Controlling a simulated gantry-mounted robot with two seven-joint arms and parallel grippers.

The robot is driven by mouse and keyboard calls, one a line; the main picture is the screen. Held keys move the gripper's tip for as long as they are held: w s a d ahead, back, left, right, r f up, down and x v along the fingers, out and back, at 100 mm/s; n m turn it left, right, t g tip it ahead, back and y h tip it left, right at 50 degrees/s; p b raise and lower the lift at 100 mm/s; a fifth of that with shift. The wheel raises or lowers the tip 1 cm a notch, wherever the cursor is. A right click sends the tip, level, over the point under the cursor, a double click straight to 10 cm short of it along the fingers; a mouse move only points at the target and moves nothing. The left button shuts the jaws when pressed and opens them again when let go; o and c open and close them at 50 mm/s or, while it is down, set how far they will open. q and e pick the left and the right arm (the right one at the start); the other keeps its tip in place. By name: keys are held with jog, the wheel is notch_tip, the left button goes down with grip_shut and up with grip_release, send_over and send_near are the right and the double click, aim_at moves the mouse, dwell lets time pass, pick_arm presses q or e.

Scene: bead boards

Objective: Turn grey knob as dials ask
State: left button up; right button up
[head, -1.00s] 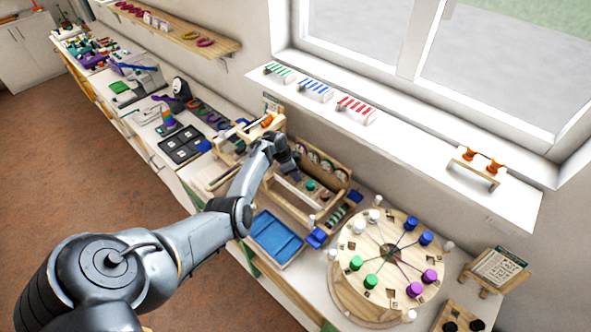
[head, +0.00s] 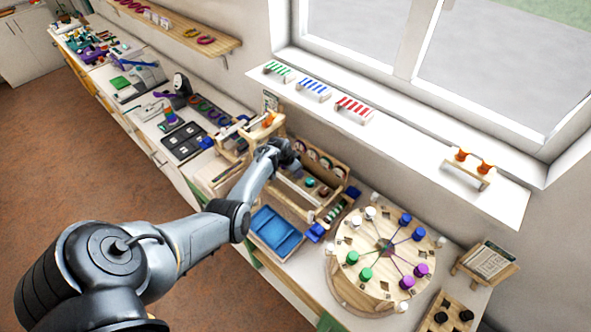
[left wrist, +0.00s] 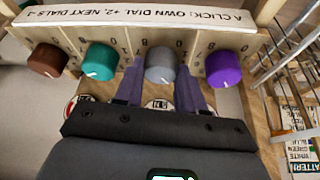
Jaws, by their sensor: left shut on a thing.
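The grey knob (left wrist: 160,62) is on the wooden dial box front, third from left in the left wrist view, between a teal knob (left wrist: 100,62) and a purple knob (left wrist: 223,68). A brown knob (left wrist: 46,62) is at far left. My left gripper (left wrist: 160,84) has one finger on each side of the grey knob and is shut on it. In the head view my left gripper (head: 287,158) is at the dial box (head: 292,188), hiding part of it. Round dials (head: 326,163) stand along its back, too small to read. My right gripper is not in view.
A printed strip (left wrist: 140,17) above the knobs begins "A CLICK: OWN DIAL +2". A wire rack (left wrist: 285,65) is close on the right. In the head view, a blue tray (head: 274,232) lies in front and a round peg board (head: 385,250) to the right.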

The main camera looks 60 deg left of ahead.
pick_arm(q)
jog(key=o, duration=1)
jog(key=shift+o, duration=0.2)
jog(key=shift+r, duration=0.1)
jog(key=shift+s+r, duration=0.15)
jog(key=shift+r, duration=0.3)
jog(key=p+v, duration=0.1)
jog(key=v, duration=0.8)
jog(key=shift+s+r, duration=0.2)
jog(key=shift+r, duration=0.1)
jog(key=shift+f, duration=0.1)
